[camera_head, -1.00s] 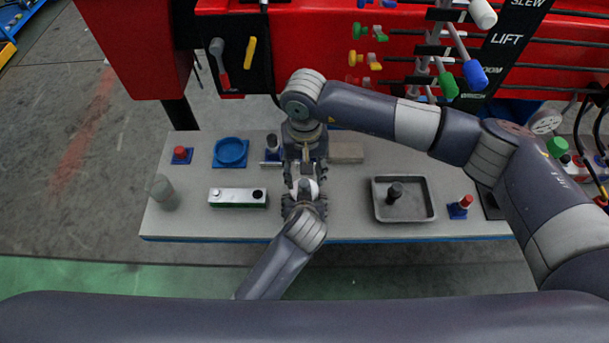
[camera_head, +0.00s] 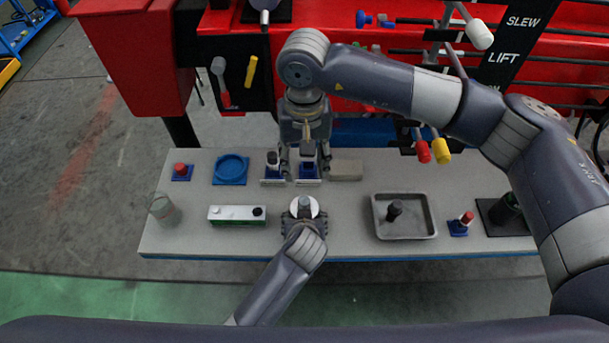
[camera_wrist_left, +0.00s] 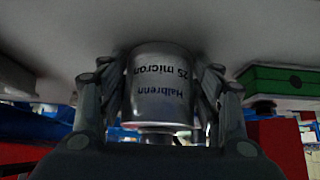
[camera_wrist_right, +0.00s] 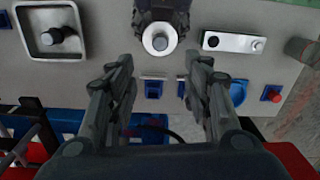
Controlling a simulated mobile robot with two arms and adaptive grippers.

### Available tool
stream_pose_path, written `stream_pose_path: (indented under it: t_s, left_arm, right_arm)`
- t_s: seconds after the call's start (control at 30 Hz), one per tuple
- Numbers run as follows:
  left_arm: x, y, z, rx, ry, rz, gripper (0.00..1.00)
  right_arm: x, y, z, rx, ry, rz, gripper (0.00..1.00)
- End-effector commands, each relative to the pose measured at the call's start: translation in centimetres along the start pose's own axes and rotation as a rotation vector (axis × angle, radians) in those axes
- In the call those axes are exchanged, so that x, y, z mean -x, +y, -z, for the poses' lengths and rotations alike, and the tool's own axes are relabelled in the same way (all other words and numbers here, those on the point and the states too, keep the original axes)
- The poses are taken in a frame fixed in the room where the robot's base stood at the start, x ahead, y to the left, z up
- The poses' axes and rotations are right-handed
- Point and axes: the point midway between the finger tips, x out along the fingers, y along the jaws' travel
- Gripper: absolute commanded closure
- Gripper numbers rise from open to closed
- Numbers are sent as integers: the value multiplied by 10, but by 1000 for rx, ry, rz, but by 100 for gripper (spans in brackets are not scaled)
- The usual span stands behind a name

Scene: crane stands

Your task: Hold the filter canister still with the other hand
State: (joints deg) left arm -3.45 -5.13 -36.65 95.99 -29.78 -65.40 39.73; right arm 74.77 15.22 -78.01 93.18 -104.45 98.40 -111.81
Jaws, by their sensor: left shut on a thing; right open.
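The filter canister (camera_head: 311,203) stands on the bench, with a pale round top and a grey knob in its middle. My left gripper (camera_head: 303,222) is shut around it from the near side. In the left wrist view the canister (camera_wrist_left: 160,88) is silver, printed "Halbrenn 25 micron", between the fingers of my left gripper (camera_wrist_left: 160,75). In the right wrist view the canister top (camera_wrist_right: 160,42) lies beyond the fingertips. My right gripper (camera_head: 306,170) is open and empty on the far side, apart from the canister; its spread fingers (camera_wrist_right: 158,65) show in its wrist view.
Two small blue-based stands (camera_head: 272,168) are by my right gripper. A blue round dish (camera_head: 231,169), a white-and-green block (camera_head: 236,215), a clear cup (camera_head: 163,208) and a red button (camera_head: 180,170) are left. A grey tray (camera_head: 418,232) with a dark knob is right.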

Motion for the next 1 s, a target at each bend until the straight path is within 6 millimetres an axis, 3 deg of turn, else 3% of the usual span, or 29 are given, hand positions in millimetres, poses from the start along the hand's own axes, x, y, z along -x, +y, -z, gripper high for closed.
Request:
stream_pose_path:
  t_s: [0.2, 0.5, 0.53, 0.6, 1.0]
  left_arm:
    - [-1, 0, -2, -1, -5, 1, 73]
    - [0, 0, -2, -1, -5, 1, 73]
    - [0, 0, -2, -1, -5, 1, 36]
    - [0, 0, -2, -1, -4, 1, 20]
    - [1, 0, 0, 0, -1, 0, 17]
  right_arm:
    - [23, 0, 0, -1, 0, -1, 54]
    - [25, 0, 0, -1, -1, 0, 54]
    - [25, 0, 0, -1, -1, 0, 54]
    - [25, 0, 0, -1, -1, 0, 54]
    - [25, 0, 0, -1, -1, 0, 54]
